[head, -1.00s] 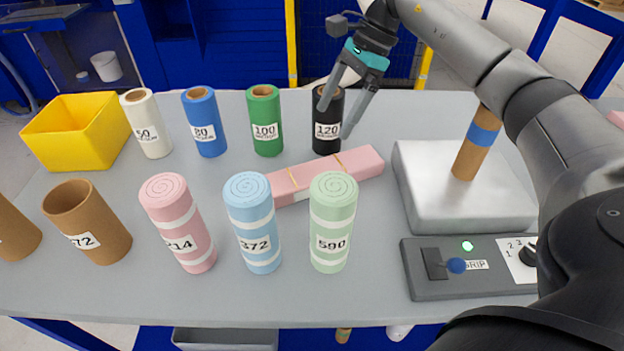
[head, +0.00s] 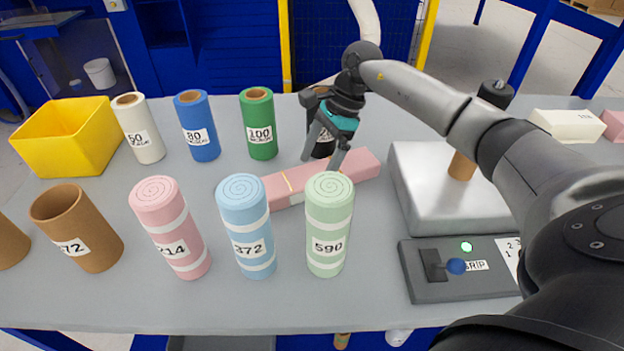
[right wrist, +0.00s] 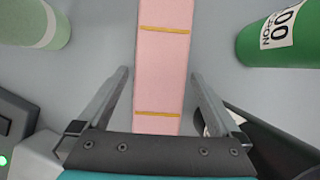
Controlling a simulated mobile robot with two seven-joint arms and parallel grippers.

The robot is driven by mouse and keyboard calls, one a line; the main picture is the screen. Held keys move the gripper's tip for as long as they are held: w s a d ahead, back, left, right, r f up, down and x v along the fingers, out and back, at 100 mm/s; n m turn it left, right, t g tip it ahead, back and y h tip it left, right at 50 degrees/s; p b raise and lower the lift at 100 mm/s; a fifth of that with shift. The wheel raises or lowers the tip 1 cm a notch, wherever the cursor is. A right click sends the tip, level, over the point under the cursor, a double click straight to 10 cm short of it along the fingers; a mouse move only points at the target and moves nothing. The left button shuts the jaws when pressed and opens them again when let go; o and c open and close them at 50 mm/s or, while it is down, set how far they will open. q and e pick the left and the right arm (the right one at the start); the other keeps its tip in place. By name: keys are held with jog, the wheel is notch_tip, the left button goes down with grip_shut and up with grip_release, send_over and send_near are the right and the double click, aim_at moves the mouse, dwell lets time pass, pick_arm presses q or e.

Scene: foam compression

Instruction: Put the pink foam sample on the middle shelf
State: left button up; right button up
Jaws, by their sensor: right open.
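A long pink foam bar (head: 355,166) with thin yellow bands lies flat on the grey table, behind the pale green roll. It also shows in the right wrist view (right wrist: 163,65), running between the fingers. My right gripper (head: 320,163) is open and empty, pointing down above the bar, with one finger (right wrist: 160,75) to each side of it. I cannot tell the exact height of the fingertips. A pink roll (head: 172,230) labelled 214 stands upright at the front left. I cannot identify a middle shelf. My left gripper is out of view.
A blue roll (head: 244,225) and a pale green roll (head: 328,225) stand in front of the bar. Green (head: 259,125) and black (head: 318,128) rolls stand behind it. A grey block (head: 440,205) and a control panel (head: 440,288) are at right. A yellow bin (head: 65,150) is at left.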

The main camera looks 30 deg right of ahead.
aim_at(313, 173)
jog(key=x, duration=0.3)
jog(key=shift+f, duration=0.2)
jog(key=c, duration=1.1)
